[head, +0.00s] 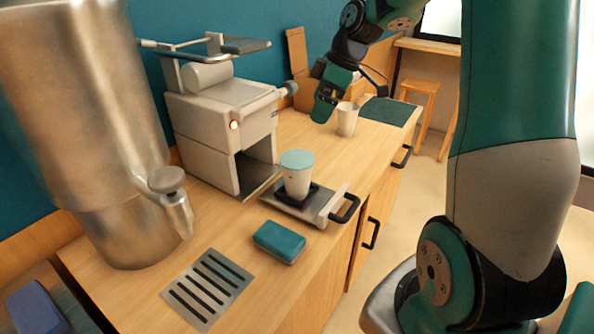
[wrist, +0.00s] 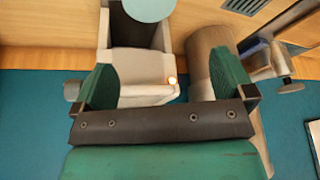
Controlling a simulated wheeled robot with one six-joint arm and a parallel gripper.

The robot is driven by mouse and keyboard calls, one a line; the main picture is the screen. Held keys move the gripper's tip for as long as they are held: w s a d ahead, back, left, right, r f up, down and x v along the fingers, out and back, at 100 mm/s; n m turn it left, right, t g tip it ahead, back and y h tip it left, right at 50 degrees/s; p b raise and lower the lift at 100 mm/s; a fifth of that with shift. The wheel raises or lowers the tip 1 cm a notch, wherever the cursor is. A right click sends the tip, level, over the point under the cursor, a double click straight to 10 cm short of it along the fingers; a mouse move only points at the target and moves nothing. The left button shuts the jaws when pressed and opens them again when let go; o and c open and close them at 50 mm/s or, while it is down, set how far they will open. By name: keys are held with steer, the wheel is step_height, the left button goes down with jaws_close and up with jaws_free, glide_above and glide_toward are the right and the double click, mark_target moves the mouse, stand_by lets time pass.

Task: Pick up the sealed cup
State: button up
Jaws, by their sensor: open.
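The sealed cup (head: 297,182) is pale with a flat teal lid. It stands upright in the holder on the pulled-out tray (head: 318,217) of the sealing machine (head: 217,128). In the wrist view only its round lid (wrist: 148,9) shows, at the top edge, beyond the fingertips. My gripper (head: 328,103) is behind and right of the sealed cup in the head view, above counter height. Its teal fingers are spread apart and empty in the wrist view (wrist: 167,77). The gripper is apart from the sealed cup.
Another pale cup (head: 347,119) stands on the counter just beside my gripper, near a dark green mat (head: 388,111). A teal block (head: 279,242) and a slotted drain plate (head: 208,288) lie in front. A large metal dispenser (head: 100,120) stands at left.

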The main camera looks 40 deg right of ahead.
steer(key=d+f, duration=0.1)
steer(key=f, duration=0.1)
steer(key=p, duration=0.2)
glide_toward(297, 159)
steer(key=s+a+f, duration=0.2)
steer(key=a, duration=0.1)
steer(key=shift+p+x, duration=1.2)
steer(key=shift+x, duration=1.55)
steer(key=shift+a+r, duration=0.1)
steer(key=shift+a, duration=0.1)
steer(key=c, duration=1.3)
steer(key=shift+w, duration=0.1)
